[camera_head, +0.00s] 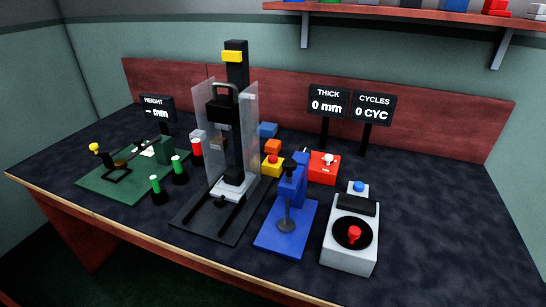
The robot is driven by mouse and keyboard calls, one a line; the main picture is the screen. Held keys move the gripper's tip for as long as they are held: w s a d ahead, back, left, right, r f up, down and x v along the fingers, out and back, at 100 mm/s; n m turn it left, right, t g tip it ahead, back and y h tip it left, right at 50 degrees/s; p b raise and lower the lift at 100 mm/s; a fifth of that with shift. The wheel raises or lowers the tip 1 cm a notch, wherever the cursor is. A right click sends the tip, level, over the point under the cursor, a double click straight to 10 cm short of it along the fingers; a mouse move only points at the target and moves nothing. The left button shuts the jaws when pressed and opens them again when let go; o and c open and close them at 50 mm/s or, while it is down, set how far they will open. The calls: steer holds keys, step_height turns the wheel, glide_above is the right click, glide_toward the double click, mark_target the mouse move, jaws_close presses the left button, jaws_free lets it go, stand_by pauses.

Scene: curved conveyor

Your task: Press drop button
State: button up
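No label in view names a drop button. A yellow box with a red top button (272,160) stands just right of a tall black drop-test rig (235,110) with clear side shields. A red box with a pale knob (323,166) is further right. A grey machine (345,258) at the right has a small blue button (359,186) at its back and a red knob (354,233) on a black disc. My gripper is not in view.
A blue press stand (287,232) stands between the rig and the grey machine. A green board (125,185), green-topped posts (157,190) and a red-topped cylinder (197,150) are at left. Signs read HEIGHT, THICK 0 mm and CYCLES 0 CYC. The table's right side is clear.

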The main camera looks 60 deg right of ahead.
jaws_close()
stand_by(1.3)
